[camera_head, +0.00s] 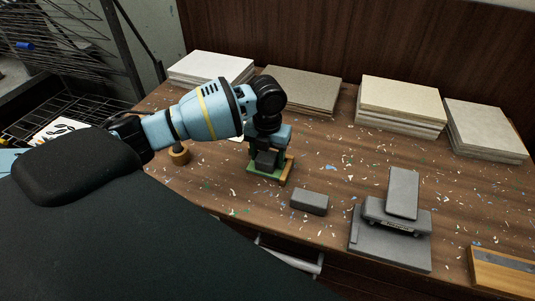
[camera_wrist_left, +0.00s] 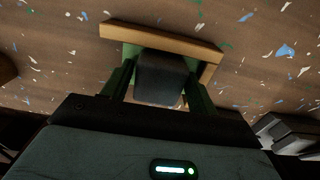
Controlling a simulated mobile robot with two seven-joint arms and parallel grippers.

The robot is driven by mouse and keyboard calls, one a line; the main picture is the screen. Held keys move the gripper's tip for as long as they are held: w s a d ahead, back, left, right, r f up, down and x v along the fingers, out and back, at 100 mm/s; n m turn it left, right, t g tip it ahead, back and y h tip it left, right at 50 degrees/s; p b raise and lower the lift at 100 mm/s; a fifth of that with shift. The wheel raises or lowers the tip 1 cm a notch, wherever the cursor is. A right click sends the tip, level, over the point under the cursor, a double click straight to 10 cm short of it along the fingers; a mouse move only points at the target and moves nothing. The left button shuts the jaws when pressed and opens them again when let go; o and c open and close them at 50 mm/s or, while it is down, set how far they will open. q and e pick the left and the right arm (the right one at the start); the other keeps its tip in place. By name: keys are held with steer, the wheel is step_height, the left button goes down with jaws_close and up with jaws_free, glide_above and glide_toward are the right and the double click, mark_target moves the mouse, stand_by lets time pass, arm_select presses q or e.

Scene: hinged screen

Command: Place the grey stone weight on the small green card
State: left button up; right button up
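The grey stone weight (camera_wrist_left: 162,78) is a dark grey block between the fingers of my left gripper (camera_wrist_left: 160,92), which look shut on its two sides. In the head view the weight (camera_head: 266,159) is low over the small green card (camera_head: 258,175), upright and within its outline. Whether it touches the card is hard to tell. The green card (camera_wrist_left: 131,49) has a light wooden strip along its edges and is partly hidden by the weight and fingers. My left gripper (camera_head: 266,148) points straight down there. My right gripper is not in view.
A loose grey block (camera_head: 309,202) lies to the right of the card. A grey stand with a tilted plate (camera_head: 402,194) is farther right. Stacks of tiles (camera_head: 300,88) line the back. A small round wooden object (camera_head: 179,155) is at left. Coloured chips litter the brown table.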

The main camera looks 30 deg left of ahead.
mark_target(267, 155)
arm_select(q)
steer(key=shift+r, duration=0.25)
step_height(267, 155, up, 12)
stand_by(0.5)
steer(key=shift+f, duration=0.15)
stand_by(0.3)
